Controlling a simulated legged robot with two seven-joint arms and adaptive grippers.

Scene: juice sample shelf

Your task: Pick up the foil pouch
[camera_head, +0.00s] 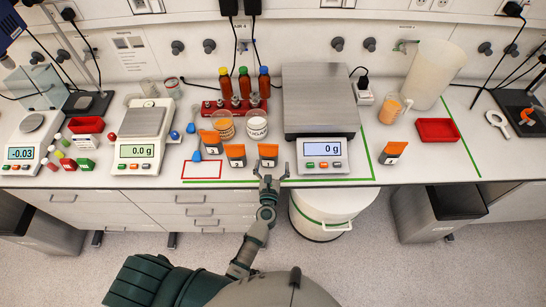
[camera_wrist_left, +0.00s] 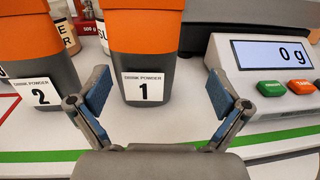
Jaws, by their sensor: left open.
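A foil pouch labelled drink powder 1, orange on top and dark grey below, stands upright near the bench's front edge (camera_head: 268,152); it also fills the upper middle of the left wrist view (camera_wrist_left: 150,45). My left gripper (camera_head: 271,173) is open and empty just in front of this pouch. In the left wrist view its blue-padded fingers (camera_wrist_left: 160,90) are spread to either side of the pouch's lower part, with gaps on both sides. A similar pouch labelled 2 (camera_head: 236,153) stands to its left (camera_wrist_left: 35,40). My right gripper is not in view.
A large scale (camera_head: 322,146) reading 0 g stands close on the right. Another orange pouch (camera_head: 210,141) and two jars (camera_head: 256,127) stand behind to the left. A further pouch (camera_head: 393,152) stands right of the scale. The bench at far right front is clear.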

